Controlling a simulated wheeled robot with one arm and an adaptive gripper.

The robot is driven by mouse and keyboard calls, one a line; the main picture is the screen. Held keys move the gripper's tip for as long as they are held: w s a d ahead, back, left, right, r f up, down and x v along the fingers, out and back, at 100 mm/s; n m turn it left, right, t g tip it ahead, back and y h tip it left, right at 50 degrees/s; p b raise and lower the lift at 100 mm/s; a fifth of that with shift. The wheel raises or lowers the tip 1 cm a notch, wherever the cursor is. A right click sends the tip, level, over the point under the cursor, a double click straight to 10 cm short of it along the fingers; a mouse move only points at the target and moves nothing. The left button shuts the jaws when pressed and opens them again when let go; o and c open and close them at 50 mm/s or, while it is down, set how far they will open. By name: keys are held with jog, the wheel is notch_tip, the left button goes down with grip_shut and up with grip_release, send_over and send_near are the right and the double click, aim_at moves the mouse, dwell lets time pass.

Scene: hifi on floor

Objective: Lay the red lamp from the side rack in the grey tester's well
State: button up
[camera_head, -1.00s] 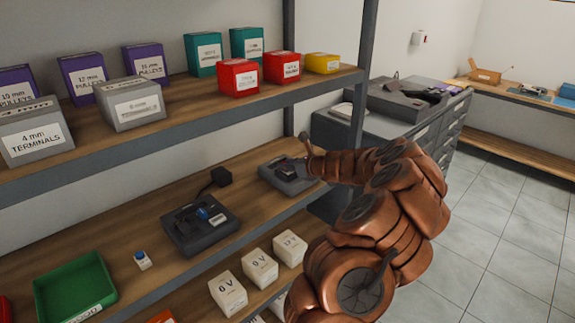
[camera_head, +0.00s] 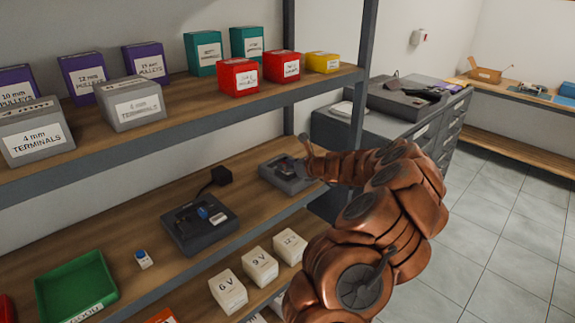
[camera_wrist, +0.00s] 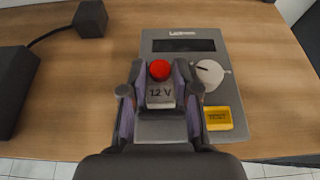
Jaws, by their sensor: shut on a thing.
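The red lamp (camera_wrist: 159,70) has a round red dome on a grey block marked 12 V. My gripper (camera_wrist: 159,84) is shut on the block, with one finger on each side. The grey tester (camera_wrist: 222,66) lies beneath, with a dark display, a round pale knob and a yellow label. The lamp is over the left-middle part of the tester. The well is hidden by the lamp and my fingers, so I cannot tell whether the block touches it. In the head view the tester (camera_head: 279,182) sits on the middle shelf, with my gripper (camera_head: 303,163) above it.
A dark device (camera_head: 205,236) with a blue part stands left of the tester. A black adapter (camera_head: 222,175) and cable lie behind.

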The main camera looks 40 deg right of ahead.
dwell(0.3)
jog(key=o, duration=1)
jog(key=shift+r, duration=0.1)
jog(key=shift+r+p, duration=3.3)
jog(key=shift+r, duration=0.15)
